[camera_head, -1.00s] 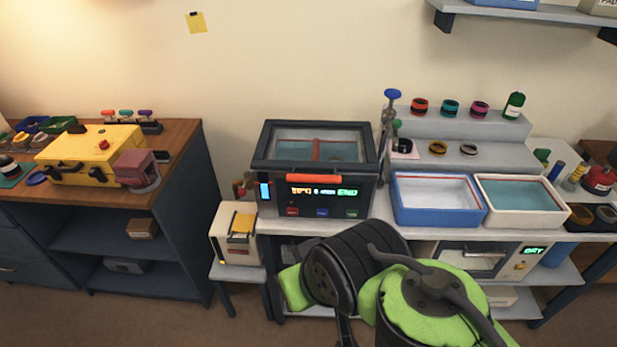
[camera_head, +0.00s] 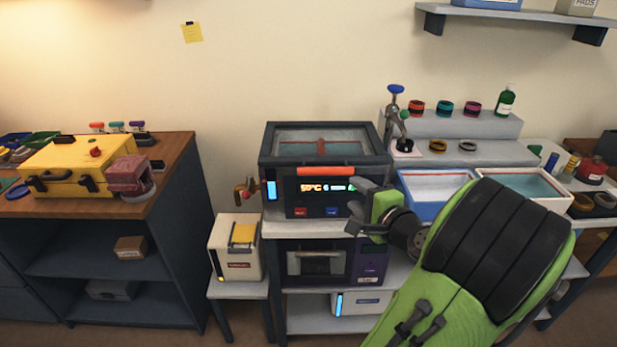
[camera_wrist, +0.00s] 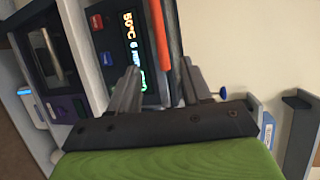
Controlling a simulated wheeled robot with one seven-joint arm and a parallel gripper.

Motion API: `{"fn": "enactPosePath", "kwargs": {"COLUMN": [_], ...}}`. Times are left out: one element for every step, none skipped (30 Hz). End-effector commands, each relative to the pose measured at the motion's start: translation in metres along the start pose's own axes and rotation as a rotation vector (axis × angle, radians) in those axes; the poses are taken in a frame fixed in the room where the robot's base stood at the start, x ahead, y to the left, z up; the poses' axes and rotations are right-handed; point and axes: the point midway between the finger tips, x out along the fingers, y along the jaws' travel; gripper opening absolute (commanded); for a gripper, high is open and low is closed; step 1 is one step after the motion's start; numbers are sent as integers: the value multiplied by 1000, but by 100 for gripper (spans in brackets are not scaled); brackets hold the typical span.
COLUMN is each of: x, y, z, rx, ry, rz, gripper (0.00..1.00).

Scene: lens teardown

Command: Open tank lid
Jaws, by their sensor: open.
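The tank (camera_head: 283,198) is a dark box on the bench with a lit display on its front. Its lid (camera_head: 322,139) has a dark frame and a clear window, and lies closed on top. An orange-red handle bar (camera_head: 320,172) runs along the lid's front edge; it also shows in the wrist view (camera_wrist: 159,45). My gripper (camera_head: 357,207) is in front of the tank's right part, close to the display and below the handle. In the wrist view my gripper (camera_wrist: 160,82) has its two fingers apart with nothing held between them.
A blue-rimmed tray (camera_head: 425,210) and a white tray (camera_head: 562,196) stand right of the tank. A metal stand with a blue knob (camera_head: 396,89) rises just behind its right side. A white box (camera_head: 222,262) stands lower left. The wall above the lid is clear.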

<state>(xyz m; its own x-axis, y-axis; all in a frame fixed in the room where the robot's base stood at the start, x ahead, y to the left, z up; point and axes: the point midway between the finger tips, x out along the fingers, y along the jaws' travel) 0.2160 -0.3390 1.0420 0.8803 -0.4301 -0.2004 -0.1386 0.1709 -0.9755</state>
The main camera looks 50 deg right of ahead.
Motion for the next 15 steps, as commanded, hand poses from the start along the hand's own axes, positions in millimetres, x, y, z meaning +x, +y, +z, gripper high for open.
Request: {"fn": "enactPosePath", "kwargs": {"x": [6,11,20,27,34,45,53,60,70,78,86,96,104,111,120], "y": [0,0,0,0,0,0,0,0,0,0,0,0,0,0,0], "z": [2,2,3,4,4,4,4,4,4,5,4,4,5,5,5], "rx": [-3,-4,-5,-6,-7,-7,-7,-7,-7,-8,-7,-8,-8,-7,-8], "ry": [-7,-8,-11,-11,-12,-12,-12,-12,-11,-13,-11,-13,-12,-11,-11], "rz": [1,1,1,0,2,2,1,2,2,1,1,2,1,1,2], "gripper": [48,48,48,48,48,48,48,48,48,48,48,48,48,48,48]}}
